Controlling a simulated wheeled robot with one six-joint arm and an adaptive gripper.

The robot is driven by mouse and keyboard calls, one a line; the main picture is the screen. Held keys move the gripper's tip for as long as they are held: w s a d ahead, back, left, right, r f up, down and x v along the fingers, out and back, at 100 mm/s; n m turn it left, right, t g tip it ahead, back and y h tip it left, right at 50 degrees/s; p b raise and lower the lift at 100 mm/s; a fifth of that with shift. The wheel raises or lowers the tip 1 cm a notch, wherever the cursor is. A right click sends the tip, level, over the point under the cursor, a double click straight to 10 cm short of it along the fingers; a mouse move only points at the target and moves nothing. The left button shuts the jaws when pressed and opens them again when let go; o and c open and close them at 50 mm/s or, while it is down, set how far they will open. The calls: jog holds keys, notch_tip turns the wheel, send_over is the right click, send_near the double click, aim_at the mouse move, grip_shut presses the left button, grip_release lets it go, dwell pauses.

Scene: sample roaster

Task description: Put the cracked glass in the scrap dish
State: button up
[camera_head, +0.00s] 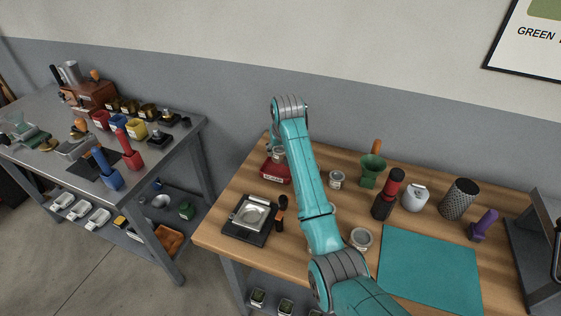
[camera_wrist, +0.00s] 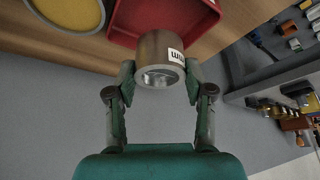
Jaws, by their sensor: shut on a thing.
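My gripper (camera_wrist: 160,84) is shut on a short metal-rimmed cylinder with a glass face, the glass (camera_wrist: 158,52). A white label shows on its side; I cannot make out a crack. The glass also shows in the head view (camera_head: 279,155), partly behind my arm. The red scrap dish (camera_wrist: 203,20) lies right behind the glass in the wrist view. In the head view the red dish (camera_head: 275,174), with a white label, stands at the wooden table's back left, and the glass is at or over it. I cannot tell whether they touch.
Similar round containers (camera_head: 337,179) and (camera_head: 361,238) stand on the wooden table. The teal mat (camera_head: 430,268) is clear.

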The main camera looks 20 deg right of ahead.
aim_at(280, 159)
jog(key=shift+f, duration=2.65)
jog(key=shift+f, duration=0.15)
jog(key=o, duration=1.2)
jog(key=shift+s+r, duration=0.15)
jog(key=shift+r, duration=0.45)
jog(key=v, duration=1.1)
jog(key=shift+a, duration=0.1)
